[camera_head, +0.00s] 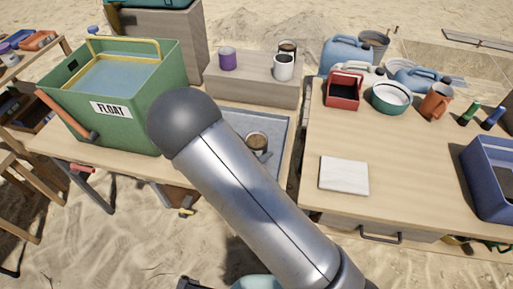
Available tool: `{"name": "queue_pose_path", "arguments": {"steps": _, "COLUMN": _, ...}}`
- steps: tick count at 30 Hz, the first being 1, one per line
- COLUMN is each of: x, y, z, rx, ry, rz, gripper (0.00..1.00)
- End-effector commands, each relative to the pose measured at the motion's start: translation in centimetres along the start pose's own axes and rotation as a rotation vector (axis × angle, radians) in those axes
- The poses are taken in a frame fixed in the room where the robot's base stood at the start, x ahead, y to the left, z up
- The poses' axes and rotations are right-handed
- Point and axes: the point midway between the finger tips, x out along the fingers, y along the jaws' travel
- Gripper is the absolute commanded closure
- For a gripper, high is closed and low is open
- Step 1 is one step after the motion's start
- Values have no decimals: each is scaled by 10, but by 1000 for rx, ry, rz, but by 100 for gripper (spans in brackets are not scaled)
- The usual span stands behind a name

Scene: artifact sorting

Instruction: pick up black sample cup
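A dark cup (289,46) stands at the back right of the raised grey block (253,88); it looks black, and the white cup (283,68) in front hides its lower part. A purple cup (227,60) stands on the same block to the left. Another cup (256,141), with a brownish top, sits in the grey tray (281,123) below the block; its colour is hard to tell. My silver arm link crosses the middle foreground and covers much of the tray. I cannot make out my gripper.
A green FLOAT tank (147,126) of water stands left. On the right table (417,155) are a red basket (343,94), a green-and-white bowl (391,97), an orange jug (436,101), a white slab (344,175) and a blue crate (490,200). Blue jugs (347,54) stand behind.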

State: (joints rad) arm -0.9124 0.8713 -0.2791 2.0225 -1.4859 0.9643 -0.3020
Motion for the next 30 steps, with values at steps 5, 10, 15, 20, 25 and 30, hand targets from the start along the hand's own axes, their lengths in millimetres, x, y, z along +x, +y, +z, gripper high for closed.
{"name": "queue_pose_path", "arguments": {"steps": 5, "x": 0, "y": 0, "z": 0, "rx": 0, "ry": 0, "rz": 0, "gripper": 72}}
{"name": "queue_pose_path", "arguments": {"steps": 10, "x": 0, "y": 0, "z": 1, "rx": 0, "ry": -1, "rz": 0, "gripper": 73}}
{"name": "queue_pose_path", "arguments": {"steps": 15, "x": -2, "y": 0, "z": 5, "rx": 2, "ry": -1, "rz": 1, "gripper": 73}}
{"name": "queue_pose_path", "arguments": {"steps": 20, "x": -9, "y": 1, "z": 22, "rx": 4, "ry": -1, "rz": 1, "gripper": 73}}
{"name": "queue_pose_path", "arguments": {"steps": 25, "x": -41, "y": -6, "z": 46, "rx": 3, "ry": 1, "rz": 5, "gripper": 73}}
{"name": "queue_pose_path", "arguments": {"steps": 30, "x": -87, "y": -18, "z": 70, "rx": 3, "ry": 1, "rz": 6, "gripper": 73}}
